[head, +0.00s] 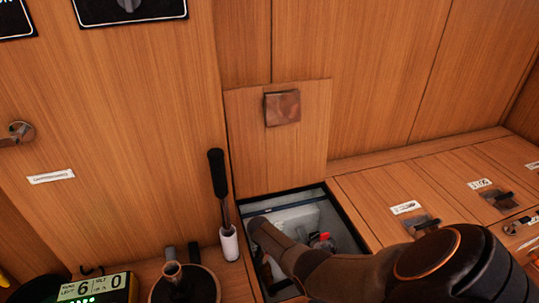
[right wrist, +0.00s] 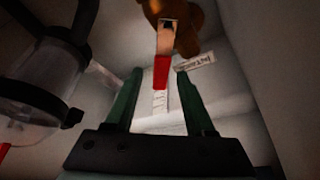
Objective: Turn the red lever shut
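The red lever (right wrist: 161,72) shows in the right wrist view, joined at its upper end to a bronze-brown valve body (right wrist: 187,35). A pale strip lies in line below its red part. My right gripper (right wrist: 160,88) is open, with one dark green finger on each side of the lever's line. The fingers look clear of it; I cannot tell the depth between them. In the head view my right arm reaches into an open floor compartment (head: 240,211) and hides much of it. A small red patch (head: 323,239) shows there; I cannot tell whether it is the lever. My left gripper is not in view.
A clear-bowled dark fitting (right wrist: 35,105) stands close on the left in the right wrist view. A small label (right wrist: 195,62) is on the wall behind. The raised wooden hatch (head: 290,150) stands behind the compartment. A black-handled tool (head: 218,180) stands upright left of it.

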